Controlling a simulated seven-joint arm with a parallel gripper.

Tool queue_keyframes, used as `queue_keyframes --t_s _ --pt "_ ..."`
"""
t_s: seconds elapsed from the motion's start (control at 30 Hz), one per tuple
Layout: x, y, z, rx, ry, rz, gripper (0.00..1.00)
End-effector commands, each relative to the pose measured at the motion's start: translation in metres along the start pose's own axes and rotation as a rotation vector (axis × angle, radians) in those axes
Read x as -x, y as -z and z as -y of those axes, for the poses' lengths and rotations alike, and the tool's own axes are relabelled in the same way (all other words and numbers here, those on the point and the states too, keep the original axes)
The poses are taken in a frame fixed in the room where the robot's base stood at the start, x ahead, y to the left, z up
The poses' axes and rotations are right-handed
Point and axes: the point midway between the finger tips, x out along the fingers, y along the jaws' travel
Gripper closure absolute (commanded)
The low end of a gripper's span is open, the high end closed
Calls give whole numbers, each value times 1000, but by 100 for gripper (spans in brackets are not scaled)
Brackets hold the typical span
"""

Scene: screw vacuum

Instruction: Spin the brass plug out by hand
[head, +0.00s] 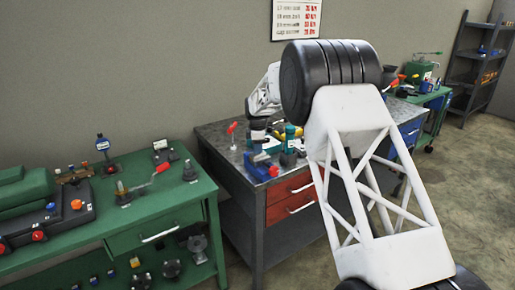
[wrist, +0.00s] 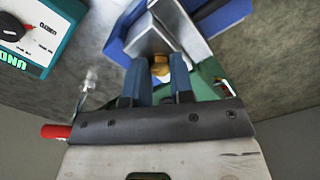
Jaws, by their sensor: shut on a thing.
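The brass plug (wrist: 160,67) shows in the wrist view as a small golden piece between the tips of my two blue fingers. My gripper (wrist: 159,75) is shut on it. Just beyond the fingertips is a grey metal block with blue parts (wrist: 160,38). I cannot tell how deep the plug sits, as the fingers and the block hide its far end. In the head view my gripper (head: 259,138) points down over a blue fixture (head: 261,169) at the bench's front edge, and the plug is too small to make out there.
A teal box with a black dial (wrist: 28,42) stands to the left in the wrist view. The grey steel bench (head: 222,138) also carries a red-handled tool (head: 232,128) and several items crowded right of my gripper. A green bench (head: 188,205) stands at the left.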

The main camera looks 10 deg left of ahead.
Motion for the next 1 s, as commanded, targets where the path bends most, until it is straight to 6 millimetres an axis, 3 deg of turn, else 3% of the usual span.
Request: queue_keyframes --t_s 0.33,0.37,0.5,1.0 --pt "-5 0 1 2 7 1 100" --pt "-5 0 1 1 7 1 74" --pt "-4 0 1 1 5 1 52" --pt "12 0 0 1 1 0 52"
